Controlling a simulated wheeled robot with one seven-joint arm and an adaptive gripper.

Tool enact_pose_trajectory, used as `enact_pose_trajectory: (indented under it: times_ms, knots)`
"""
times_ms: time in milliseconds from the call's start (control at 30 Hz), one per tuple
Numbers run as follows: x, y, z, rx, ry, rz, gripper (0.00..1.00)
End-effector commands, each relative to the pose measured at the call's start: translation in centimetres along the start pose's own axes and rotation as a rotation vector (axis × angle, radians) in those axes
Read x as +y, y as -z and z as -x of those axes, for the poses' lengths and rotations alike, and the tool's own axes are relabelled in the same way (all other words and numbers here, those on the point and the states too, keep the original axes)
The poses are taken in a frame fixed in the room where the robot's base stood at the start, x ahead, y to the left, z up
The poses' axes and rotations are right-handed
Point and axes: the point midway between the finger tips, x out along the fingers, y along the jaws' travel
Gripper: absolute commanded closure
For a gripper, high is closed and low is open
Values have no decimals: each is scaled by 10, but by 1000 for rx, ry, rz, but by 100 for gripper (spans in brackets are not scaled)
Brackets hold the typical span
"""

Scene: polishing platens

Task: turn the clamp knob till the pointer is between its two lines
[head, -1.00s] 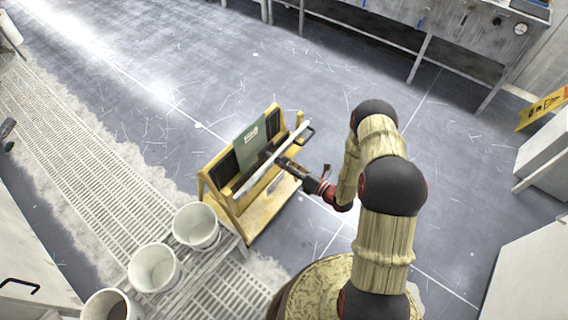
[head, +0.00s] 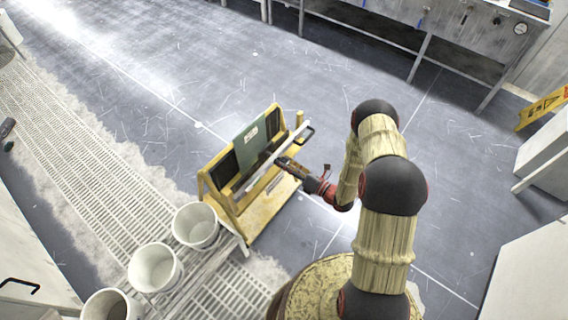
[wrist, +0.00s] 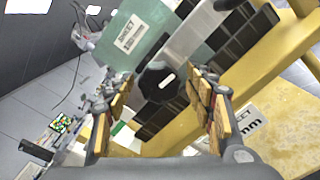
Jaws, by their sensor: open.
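The black clamp knob (wrist: 158,82) shows in the wrist view, lobed, with a white pointer mark on its face. It sits on a pale metal bar (wrist: 202,36) across a yellow stand. My gripper (wrist: 160,112) is open, with one wood-coloured finger pad on each side of the picture and the knob between and beyond them. I cannot tell whether the pads touch the knob. The two lines cannot be made out. In the head view my gripper (head: 281,163) is at the bar on the yellow stand (head: 238,208), and the knob is hidden there.
A green-grey plate (head: 250,135) with a label leans in the stand among dark slots. A metal-fronted counter (head: 440,25) runs along the back. The grey floor behind the stand is clear.

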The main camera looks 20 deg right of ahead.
Motion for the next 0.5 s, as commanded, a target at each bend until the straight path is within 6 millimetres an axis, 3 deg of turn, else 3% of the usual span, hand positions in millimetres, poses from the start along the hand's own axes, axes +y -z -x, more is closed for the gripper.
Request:
enact_pose_trajectory:
  times_ms: [167,500]
  knots:
    - [-1,-1,21,-3,3,-1,46]
    - [-1,-1,86,-3,4,-1,46]
